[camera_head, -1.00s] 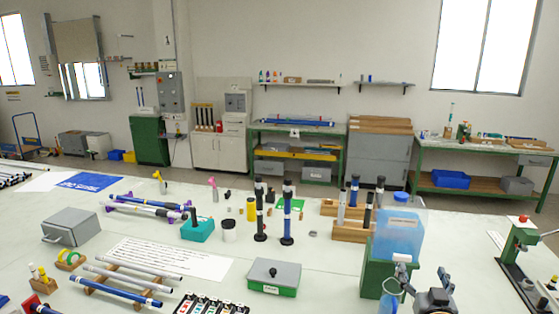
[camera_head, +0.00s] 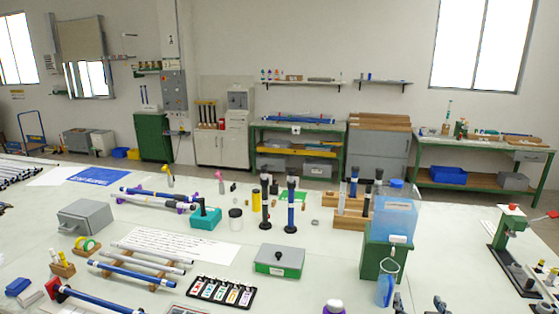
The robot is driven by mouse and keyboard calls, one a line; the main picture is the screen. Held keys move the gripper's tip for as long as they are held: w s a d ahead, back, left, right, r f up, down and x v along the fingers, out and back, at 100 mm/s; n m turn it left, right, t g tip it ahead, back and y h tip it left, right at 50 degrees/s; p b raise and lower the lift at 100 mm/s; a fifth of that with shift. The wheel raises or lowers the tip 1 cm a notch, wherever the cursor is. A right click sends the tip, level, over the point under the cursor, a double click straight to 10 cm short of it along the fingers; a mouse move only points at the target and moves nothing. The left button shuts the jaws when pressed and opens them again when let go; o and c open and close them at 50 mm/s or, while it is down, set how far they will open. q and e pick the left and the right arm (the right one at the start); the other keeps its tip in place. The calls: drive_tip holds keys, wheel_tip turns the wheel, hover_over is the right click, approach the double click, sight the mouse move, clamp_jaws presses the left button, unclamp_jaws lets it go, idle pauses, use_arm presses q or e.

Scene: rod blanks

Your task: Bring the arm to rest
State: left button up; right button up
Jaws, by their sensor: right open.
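My right gripper (camera_head: 419,304) shows only at the bottom edge, right of the middle. Its two dark fingertips stand apart with nothing visible between them, so it is open and empty. The rest of it and the arm are cut off below the picture. A clear bottle with blue liquid (camera_head: 386,286) stands just left of the fingertips, seemingly apart from them. My left gripper is not in view.
A green stand (camera_head: 376,255) bears a blue tank behind the bottle. A white and purple thing (camera_head: 333,307) is at the bottom edge. A grey-green box (camera_head: 279,261) and a tag tray (camera_head: 221,293) lie left. A green press (camera_head: 507,236) stands right.

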drive_tip(key=s+a+f+n+g+y, duration=0.1)
drive_tip(key=s+a+f+g, duration=0.3)
drive_tip(key=s, duration=0.7)
drive_tip(key=s+a+f+n+g+y, duration=0.2)
drive_tip(key=s+a+f+g, duration=0.2)
drive_tip(key=s, duration=0.7)
drive_tip(key=s+a+f+n+g+y, duration=0.1)
drive_tip(key=s+a+f+g, duration=0.35)
drive_tip(key=s, duration=0.65)
wheel_tip(320, 180, down, 34)
drive_tip(key=s+b, duration=0.2)
drive_tip(key=b, duration=0.5)
use_arm(q)
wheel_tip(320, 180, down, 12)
drive_tip(key=b, duration=0.5)
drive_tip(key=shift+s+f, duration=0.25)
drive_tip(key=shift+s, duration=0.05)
use_arm(e)
drive_tip(key=s+d+f+g, duration=0.1)
drive_tip(key=s+f, duration=0.7)
drive_tip(key=f, duration=0.2)
drive_tip(key=s+d+f, duration=0.2)
drive_tip(key=s+f, duration=0.6)
drive_tip(key=f, duration=0.3)
drive_tip(key=shift+s+n+g, duration=0.3)
drive_tip(key=shift+s+g, duration=0.05)
